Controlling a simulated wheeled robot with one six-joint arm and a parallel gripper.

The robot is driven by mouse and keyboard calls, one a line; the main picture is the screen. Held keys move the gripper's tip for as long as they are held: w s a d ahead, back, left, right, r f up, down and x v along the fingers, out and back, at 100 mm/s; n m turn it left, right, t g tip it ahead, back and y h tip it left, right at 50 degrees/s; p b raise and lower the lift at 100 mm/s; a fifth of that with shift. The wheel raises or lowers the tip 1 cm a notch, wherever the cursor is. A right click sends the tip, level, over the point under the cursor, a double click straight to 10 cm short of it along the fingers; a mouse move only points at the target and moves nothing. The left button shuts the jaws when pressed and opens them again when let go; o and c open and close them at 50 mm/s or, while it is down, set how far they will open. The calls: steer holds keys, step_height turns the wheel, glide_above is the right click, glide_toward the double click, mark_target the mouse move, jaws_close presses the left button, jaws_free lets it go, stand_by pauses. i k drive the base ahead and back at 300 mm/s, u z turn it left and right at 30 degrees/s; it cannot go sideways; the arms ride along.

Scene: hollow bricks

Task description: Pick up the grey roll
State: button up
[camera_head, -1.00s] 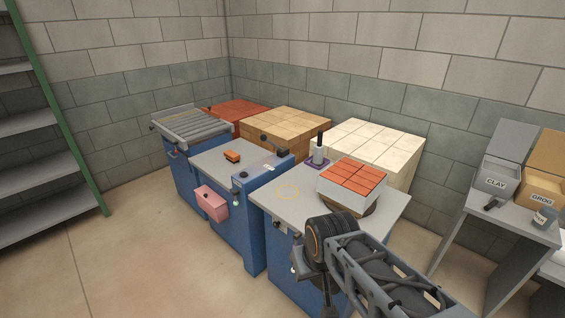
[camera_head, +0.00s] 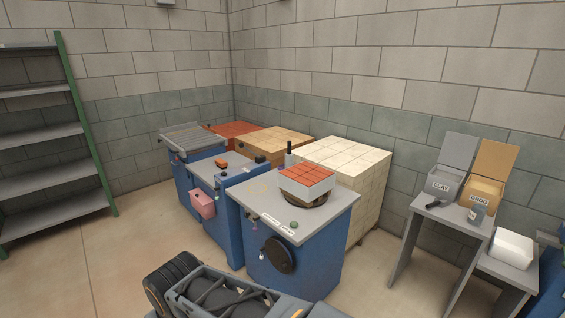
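I cannot make out a separate grey roll in the head view. A set of grey rollers (camera_head: 192,138) lies in a frame on top of the far left blue cabinet; I cannot tell whether the roll is among them. Part of my arm, with a black round joint, crosses the bottom of the picture. My gripper is not visible there, so what it holds cannot be seen.
A blue workbench (camera_head: 335,207) bears a brick block (camera_head: 306,182) on a turntable. Stacks of pale blocks (camera_head: 350,160) stand behind. A side table (camera_head: 452,222) holds a clay bin (camera_head: 441,184) and a grog bin (camera_head: 484,192). Shelves (camera_head: 50,158) stand left. Floor is open at left.

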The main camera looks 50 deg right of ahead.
mark_target(288, 157)
steer(key=z, duration=0.1)
steer(key=i, duration=1.75)
steer(key=z, duration=0.55)
steer(key=i, duration=1.2)
steer(key=z, duration=1.8)
steer(key=i, duration=0.85)
steer(key=z, duration=0.95)
